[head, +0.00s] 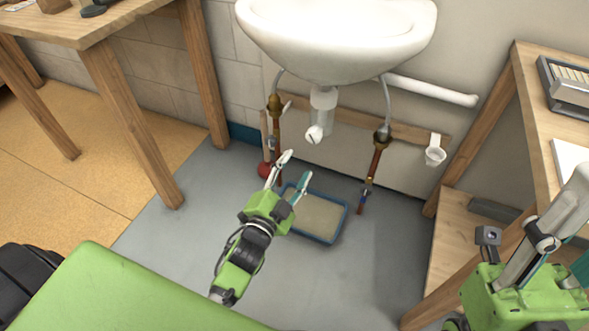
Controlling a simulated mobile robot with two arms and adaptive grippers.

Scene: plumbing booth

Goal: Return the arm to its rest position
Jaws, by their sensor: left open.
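My left gripper (289,177) is open in the head view, with its fingers pointing up toward the pipes under the white sink (338,35). Nothing shows between its fingers.
Two copper pipes with valves, the left pipe (276,125) and the right pipe (377,157), stand below the sink. A white trap (322,105) hangs between them. Wooden tables flank both sides, including the right table (563,130). Grey floor (390,270) is clear right of the tray.

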